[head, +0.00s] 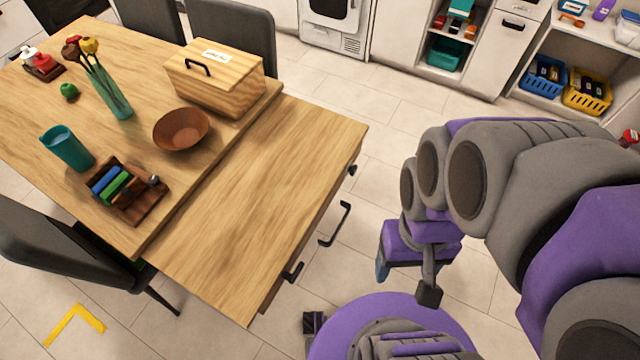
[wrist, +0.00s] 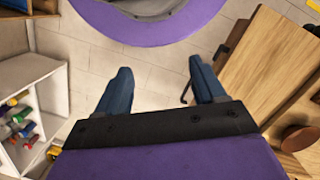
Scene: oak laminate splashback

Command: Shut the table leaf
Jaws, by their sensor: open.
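The table leaf (head: 275,190) is pulled out from the right side of the wooden table (head: 110,215), a little lower than the main top. A black bar handle (head: 337,225) stands out from its front edge, between two smaller black fittings (head: 292,272). The leaf (wrist: 262,65) also shows at the right of the wrist view. My gripper (head: 405,278) is open and empty, to the right of the handle and apart from it. In the wrist view its two blue fingers (wrist: 161,80) are spread, with floor between them. A thin dark handle part shows beside the right finger, partly hidden.
A lidded wooden box (head: 214,85), a brown bowl (head: 181,130), a teal cup (head: 68,149), a vase (head: 112,98) and a small organiser (head: 128,195) stand on the main top. The leaf is bare. Dark chairs (head: 50,250) flank the table. Tiled floor lies open beside the leaf.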

